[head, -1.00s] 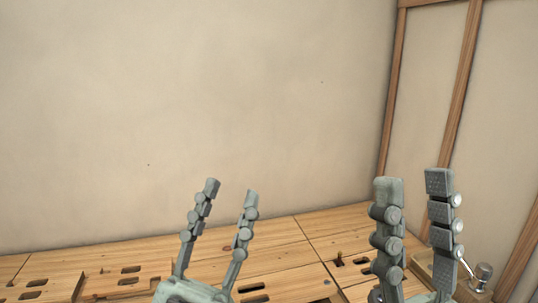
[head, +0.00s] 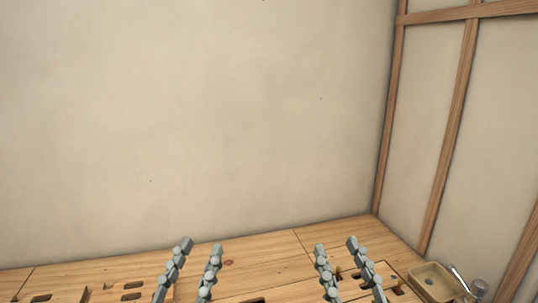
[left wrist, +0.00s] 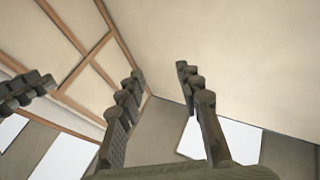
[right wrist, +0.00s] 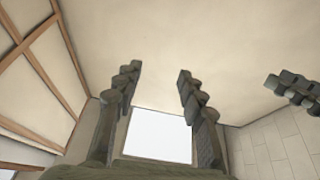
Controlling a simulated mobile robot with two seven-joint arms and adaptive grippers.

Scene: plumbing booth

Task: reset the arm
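My left gripper (head: 201,244) stands at the bottom of the head view, left of centre, fingers pointing up and apart with nothing between them. Its two fingers also show apart in the left wrist view (left wrist: 160,72). My right gripper (head: 335,246) is to its right in the head view, also with fingers apart and empty. The right wrist view (right wrist: 158,72) shows the same open gap. Both grippers appear in front of the wooden bench (head: 258,258). The arms behind the grippers are out of the head view.
The slotted bench runs along the bottom, below a bare plaster wall (head: 200,120). A tan tray (head: 434,277) with a metal piece (head: 459,277) by it lies at the right end. A wood-framed wall (head: 455,110) closes the right side. The space above the bench is clear.

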